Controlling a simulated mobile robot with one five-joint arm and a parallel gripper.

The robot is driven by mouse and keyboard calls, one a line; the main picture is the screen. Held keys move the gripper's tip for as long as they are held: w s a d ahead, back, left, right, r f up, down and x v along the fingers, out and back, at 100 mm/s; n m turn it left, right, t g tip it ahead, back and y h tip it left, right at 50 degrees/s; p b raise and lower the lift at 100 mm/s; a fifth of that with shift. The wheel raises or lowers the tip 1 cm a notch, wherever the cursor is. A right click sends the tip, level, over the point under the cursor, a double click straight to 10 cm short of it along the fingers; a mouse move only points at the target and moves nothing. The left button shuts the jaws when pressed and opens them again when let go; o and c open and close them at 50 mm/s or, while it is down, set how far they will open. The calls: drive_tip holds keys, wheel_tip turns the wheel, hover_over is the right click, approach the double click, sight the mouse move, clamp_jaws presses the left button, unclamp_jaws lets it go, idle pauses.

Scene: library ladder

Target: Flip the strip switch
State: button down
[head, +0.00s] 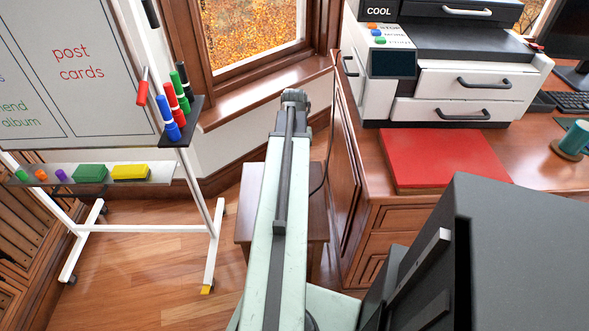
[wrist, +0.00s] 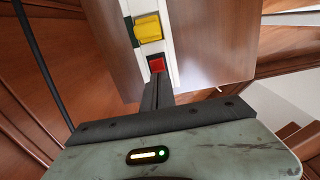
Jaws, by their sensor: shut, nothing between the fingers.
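In the wrist view a white power strip (wrist: 129,8) lies on a brown wooden surface. A red switch (wrist: 157,64) is set in the strip, and a yellow block (wrist: 148,28), perhaps a plug, sits farther along it. My gripper (wrist: 159,77) is shut and empty, its dark fingertips just at the near side of the red switch. The fingertips overlap the near edge of the switch in the picture; I cannot tell whether they touch it. In the head view my arm hides the gripper and the strip.
A small wooden stool (head: 253,229) stands behind my arm. A wooden desk (head: 541,177) with a red mat (head: 443,160) and a white-and-black machine (head: 459,95) is on the right. A whiteboard stand (head: 217,231) is on the left. A dark cable (wrist: 44,60) runs at the left in the wrist view.

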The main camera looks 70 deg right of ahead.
drive_tip(key=shift+f, duration=0.25)
drive_tip(key=shift+r, duration=0.1)
wheel_tip(320, 180, up, 7)
drive_tip(key=p, duration=0.6)
drive_tip(key=shift+p, duration=0.4)
